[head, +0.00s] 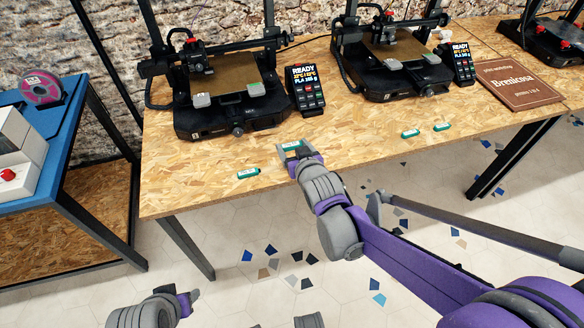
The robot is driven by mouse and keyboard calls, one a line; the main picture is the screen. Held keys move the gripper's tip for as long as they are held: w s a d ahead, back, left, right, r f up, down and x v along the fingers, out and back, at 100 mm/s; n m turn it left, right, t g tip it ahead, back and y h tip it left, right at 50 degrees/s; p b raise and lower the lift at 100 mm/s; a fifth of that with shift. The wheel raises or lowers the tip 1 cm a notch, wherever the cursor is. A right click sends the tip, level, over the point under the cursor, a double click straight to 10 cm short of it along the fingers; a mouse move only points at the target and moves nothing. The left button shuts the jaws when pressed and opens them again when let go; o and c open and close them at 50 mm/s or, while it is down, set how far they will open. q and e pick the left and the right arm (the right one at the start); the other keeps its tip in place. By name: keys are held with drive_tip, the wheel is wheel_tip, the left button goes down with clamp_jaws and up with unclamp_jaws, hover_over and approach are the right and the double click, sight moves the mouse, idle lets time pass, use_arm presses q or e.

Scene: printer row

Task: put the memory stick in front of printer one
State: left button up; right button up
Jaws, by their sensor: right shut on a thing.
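My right gripper (293,152) is at the front of the wooden table, shut on a small green-and-white memory stick (291,145); its fingers partly cover the stick. I cannot tell whether the stick touches the table. Another green stick (248,173) lies to its left near the front edge, and two more (410,133) (442,127) lie to the right. A black printer (230,120) stands behind the gripper, slightly left. A second printer (405,82) stands to its right. I cannot read which is printer one. My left gripper (190,298) is low at the bottom left, its fingers unclear.
Control screens (305,90) (461,63) stand beside the printers. A brown sign (522,84) lies at the right of the wooden table (200,160), before a third printer (548,42). A blue table (60,140) with a purple spool (41,88) stands left. The front strip between sticks is clear.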

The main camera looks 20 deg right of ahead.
drive_tip(key=shift+f+b, duration=0.95)
drive_tip(key=shift+f, duration=2.6)
drive_tip(key=shift+f, duration=0.2)
drive_tip(key=o, duration=1.2)
drive_tip(key=shift+r, duration=0.15)
